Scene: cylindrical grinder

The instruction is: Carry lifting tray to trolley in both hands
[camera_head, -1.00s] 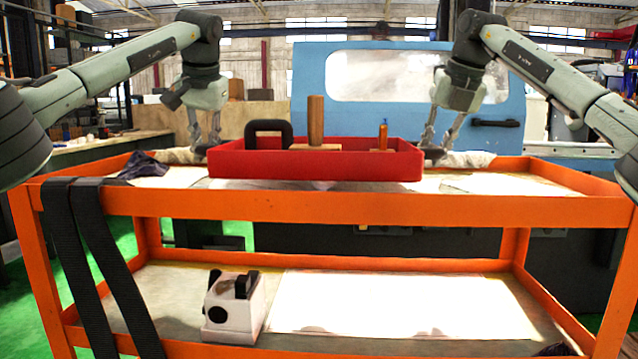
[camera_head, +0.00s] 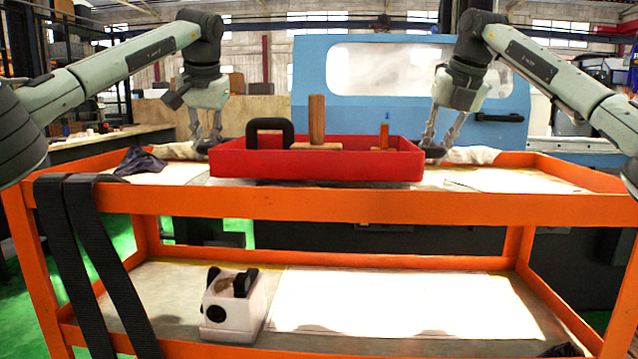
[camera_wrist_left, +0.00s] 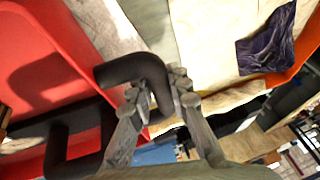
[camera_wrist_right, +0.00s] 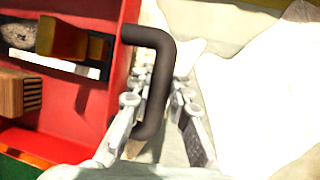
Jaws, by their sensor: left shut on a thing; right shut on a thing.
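The red lifting tray (camera_head: 318,165) is level at the top of the orange trolley (camera_head: 330,205); a dark strip shows under its front, and I cannot tell if it touches the shelf. It holds a black handled item (camera_head: 269,127), a wooden block with an upright post (camera_head: 316,122) and a smaller wooden piece (camera_head: 384,136). My left gripper (camera_head: 207,148) is shut on the tray's dark left handle (camera_wrist_left: 137,69). My right gripper (camera_head: 432,152) is shut on the dark right handle (camera_wrist_right: 160,75). Both handles pass between the fingers in the wrist views.
A dark cloth (camera_head: 145,160) lies on the upper shelf at left, with pale cloths near both grippers. Black straps (camera_head: 88,240) hang over the trolley's front left. A white box (camera_head: 233,305) stands on the lower shelf. A blue machine door (camera_head: 415,95) is behind.

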